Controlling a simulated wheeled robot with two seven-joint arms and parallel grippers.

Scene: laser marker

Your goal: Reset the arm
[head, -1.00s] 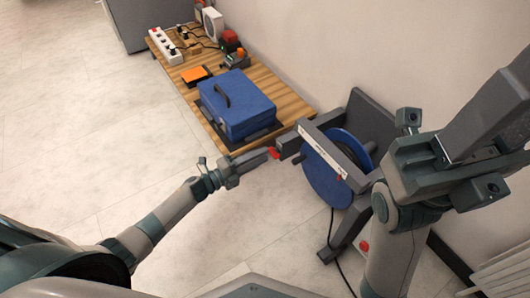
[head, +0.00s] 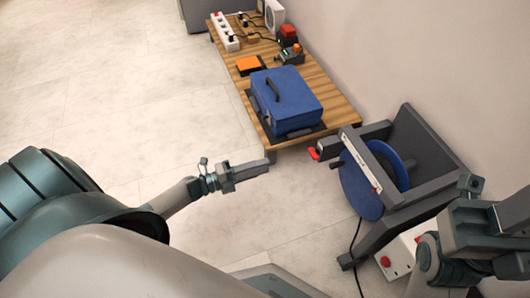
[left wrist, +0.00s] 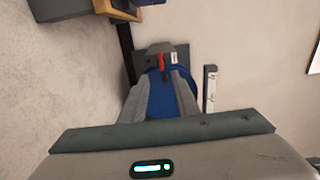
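My left gripper (head: 266,167) reaches in from the left, over the floor in front of the wooden table. It is empty, and in the left wrist view its two fingers (left wrist: 160,95) stand apart with blue showing between them. A grey-framed machine with a blue disc (head: 361,188) stands to its right, with a gap between them. A red lever (head: 313,154) sits at the end of its grey arm; the lever also shows in the left wrist view (left wrist: 161,62). My right arm is at the lower right edge, its gripper partly cut off, so its fingers are unclear.
A low wooden table (head: 335,98) holds a blue box (head: 288,100), an orange-topped item (head: 248,64), a white power strip (head: 224,32) and small devices. A white box with a red button (head: 396,258) is by the machine's foot. Floor at left is clear.

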